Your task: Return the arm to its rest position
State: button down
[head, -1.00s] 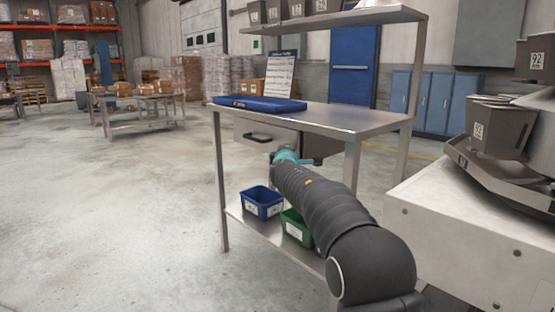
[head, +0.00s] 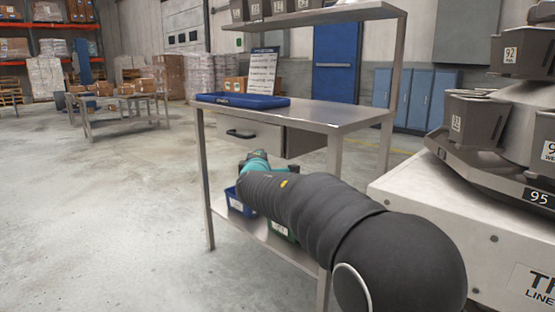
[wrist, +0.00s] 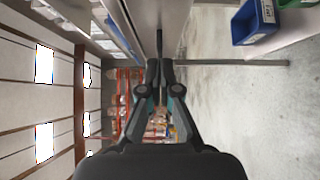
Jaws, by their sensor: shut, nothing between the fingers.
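My arm reaches from the lower right of the head view toward the front of a metal workbench (head: 350,115). Its teal wrist end shows in front of the bench, below the drawer (head: 262,136); the fingers are hidden there. In the wrist view my gripper (wrist: 160,68) is shut, with its two dark fingertips together and nothing between them. The wrist view is turned on its side, with the bench edge close by the fingers.
A blue bin (head: 236,203) and a partly hidden green bin (head: 283,230) stand on the lower shelf. A blue tray (head: 242,100) and a sign (head: 261,72) are on the bench top. A weigher machine (head: 455,225) stands close at right. Open floor (head: 110,215) lies left.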

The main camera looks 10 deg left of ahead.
jog(key=s+d+f+m+g+h, duration=0.3)
jog(key=d+f+m+h, duration=0.15)
jog(key=d+f, duration=0.4)
jog(key=s+d+f+m+g+h+p, duration=0.1)
jog(key=s+d+f+m+g+h, duration=0.15)
jog(key=s+d, duration=0.5)
jog(key=s+d+f+m+g+h+p, duration=0.1)
jog(key=s+d+f+m+g+p, duration=0.2)
jog(key=s+d, duration=0.45)
jog(key=s+d+r+m+g+y+p, duration=0.1)
jog(key=s+d+m+g+y+p, duration=0.25)
jog(key=s, duration=0.75)
jog(key=s+d+m+g, duration=0.2)
jog(key=s+d+m, duration=0.2)
jog(key=s+d, duration=0.5)
jog(key=s+d+r+m+t+p, duration=0.2)
jog(key=s+r+m+p, duration=0.1)
jog(key=s+r, duration=0.3)
jog(key=shift+s+d, duration=0.15)
jog(key=shift+s, duration=0.5)
jog(key=shift+r+y, duration=0.1)
jog(key=shift+y, duration=0.15)
